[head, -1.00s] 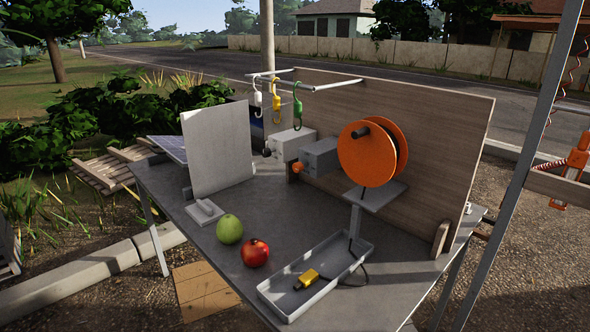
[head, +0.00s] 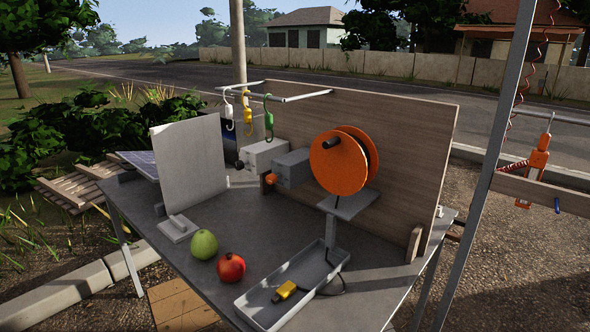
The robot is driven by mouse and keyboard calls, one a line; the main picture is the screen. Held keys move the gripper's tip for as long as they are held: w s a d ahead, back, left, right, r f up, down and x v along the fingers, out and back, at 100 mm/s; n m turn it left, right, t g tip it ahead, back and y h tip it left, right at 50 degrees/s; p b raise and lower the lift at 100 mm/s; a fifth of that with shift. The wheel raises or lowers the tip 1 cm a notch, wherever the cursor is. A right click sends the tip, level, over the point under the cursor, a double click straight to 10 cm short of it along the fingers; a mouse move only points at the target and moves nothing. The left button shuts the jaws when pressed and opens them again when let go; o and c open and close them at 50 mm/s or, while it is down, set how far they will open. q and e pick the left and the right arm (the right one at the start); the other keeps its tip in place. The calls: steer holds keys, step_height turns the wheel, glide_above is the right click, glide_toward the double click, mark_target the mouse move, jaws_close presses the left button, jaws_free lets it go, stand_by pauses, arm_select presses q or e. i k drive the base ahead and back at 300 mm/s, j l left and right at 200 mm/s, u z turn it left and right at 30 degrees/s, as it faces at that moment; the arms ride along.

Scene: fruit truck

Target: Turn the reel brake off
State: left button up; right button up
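An orange cable reel (head: 340,165) with a dark hub stands on a small grey stand (head: 348,205) at the right of the table. A black cable runs from it down to a yellow connector (head: 285,291) in a grey tray (head: 262,310). Left of the reel, a grey box (head: 292,167) has an orange knob (head: 269,180) on its side. A lighter box (head: 266,155) with a black knob (head: 240,165) is behind it. I cannot tell which part is the reel brake. Neither gripper is in view.
A green fruit (head: 204,244) and a red fruit (head: 231,267) lie on the grey table (head: 190,285). A white upright panel (head: 190,165) stands at left. Hooks hang from a rail (head: 290,98) before a wooden backboard (head: 410,150). A metal post (head: 490,180) rises at right.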

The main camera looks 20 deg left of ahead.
mark_target(271, 178)
steer(key=j+z, duration=0.3)
steer(key=j, duration=1.85)
steer(key=k, duration=0.05)
